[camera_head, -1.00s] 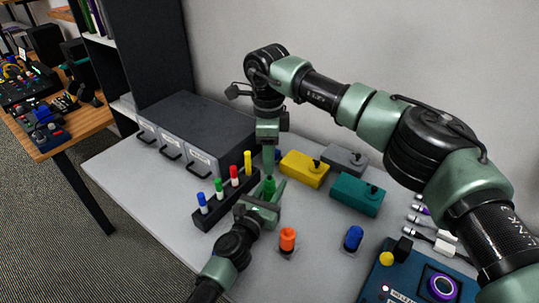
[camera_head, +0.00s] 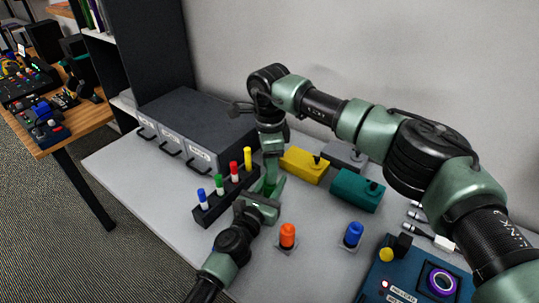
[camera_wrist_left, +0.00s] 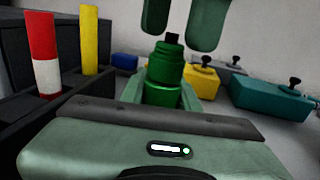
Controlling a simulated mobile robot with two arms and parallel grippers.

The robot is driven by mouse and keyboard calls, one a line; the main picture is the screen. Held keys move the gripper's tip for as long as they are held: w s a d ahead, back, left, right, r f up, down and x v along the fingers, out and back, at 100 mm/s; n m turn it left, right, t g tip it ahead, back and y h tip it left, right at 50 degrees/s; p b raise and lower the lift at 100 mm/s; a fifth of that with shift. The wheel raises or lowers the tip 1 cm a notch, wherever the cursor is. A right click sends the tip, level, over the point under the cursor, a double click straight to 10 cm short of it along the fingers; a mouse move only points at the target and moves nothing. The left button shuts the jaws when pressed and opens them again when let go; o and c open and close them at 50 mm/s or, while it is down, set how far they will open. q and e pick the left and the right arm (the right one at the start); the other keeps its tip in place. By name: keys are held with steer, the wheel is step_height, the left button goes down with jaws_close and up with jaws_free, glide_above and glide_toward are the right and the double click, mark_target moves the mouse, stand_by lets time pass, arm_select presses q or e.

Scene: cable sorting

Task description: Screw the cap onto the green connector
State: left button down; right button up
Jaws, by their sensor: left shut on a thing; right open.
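My left gripper (camera_head: 263,204) is shut on the green connector (camera_head: 269,187), which stands upright between its fingers. In the left wrist view the connector (camera_wrist_left: 163,92) has a narrower green upper part and a small black piece (camera_wrist_left: 172,38) at the top. I cannot tell whether the upper part is a separate cap. My right gripper (camera_head: 271,165) points down just above the connector. In the left wrist view its two fingers (camera_wrist_left: 184,30) are apart, either side of the black piece, with nothing clearly held between them.
A black rack (camera_head: 212,211) with several coloured pegs stands left of my left gripper. A yellow box (camera_head: 303,165) and a teal box (camera_head: 357,190) lie to the right. Orange (camera_head: 287,236) and blue (camera_head: 353,235) connectors stand in front. A grey drawer unit (camera_head: 200,120) stands behind.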

steer(key=shift+f, duration=1.55)
jaws_close()
steer(key=m, duration=0.4)
steer(key=shift+m, duration=0.3)
steer(key=m, duration=0.4)
steer(key=shift+o, duration=0.8)
jaws_free()
